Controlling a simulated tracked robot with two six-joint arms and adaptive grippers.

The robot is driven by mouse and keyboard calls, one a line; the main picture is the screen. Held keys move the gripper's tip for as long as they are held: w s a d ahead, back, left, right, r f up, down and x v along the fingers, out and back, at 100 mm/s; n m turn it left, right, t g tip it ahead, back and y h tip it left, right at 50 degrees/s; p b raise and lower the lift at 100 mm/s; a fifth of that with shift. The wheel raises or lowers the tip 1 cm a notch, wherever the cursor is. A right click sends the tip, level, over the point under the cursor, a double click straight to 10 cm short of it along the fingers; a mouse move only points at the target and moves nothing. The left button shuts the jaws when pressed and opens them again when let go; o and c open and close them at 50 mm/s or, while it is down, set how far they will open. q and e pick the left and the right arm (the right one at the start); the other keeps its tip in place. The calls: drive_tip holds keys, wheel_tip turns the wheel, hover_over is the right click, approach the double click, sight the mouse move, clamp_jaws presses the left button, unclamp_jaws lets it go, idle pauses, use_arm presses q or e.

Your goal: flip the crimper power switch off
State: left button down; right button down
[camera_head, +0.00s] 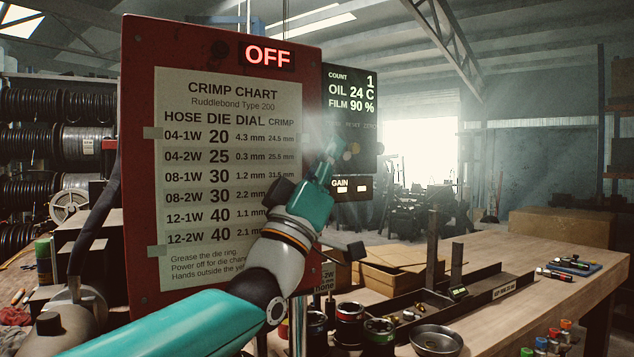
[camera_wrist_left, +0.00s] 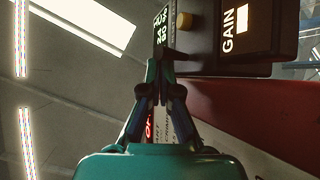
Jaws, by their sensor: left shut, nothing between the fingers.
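The red crimper panel (camera_head: 222,277) stands upright in the head view. Its lit red sign (camera_head: 267,56) at the top reads OFF. A dark readout box (camera_head: 350,97) is at its right edge, showing count, oil and film values. My left gripper (camera_head: 335,150) is shut and empty, its tips in front of the lower part of that box. I cannot make out the power switch. My right gripper is not in view.
A crimp chart (camera_head: 226,160) covers the panel's face. The wooden bench (camera_head: 500,257) extends right, with a metal bowl (camera_head: 436,340), several small cans and an open cardboard box (camera_head: 392,268). Hose reels (camera_head: 30,145) are stacked at left. The space right of the readout box is open.

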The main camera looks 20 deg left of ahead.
use_arm(q)
drive_tip(key=v, duration=1.2)
drive_tip(key=shift+w, duration=0.1)
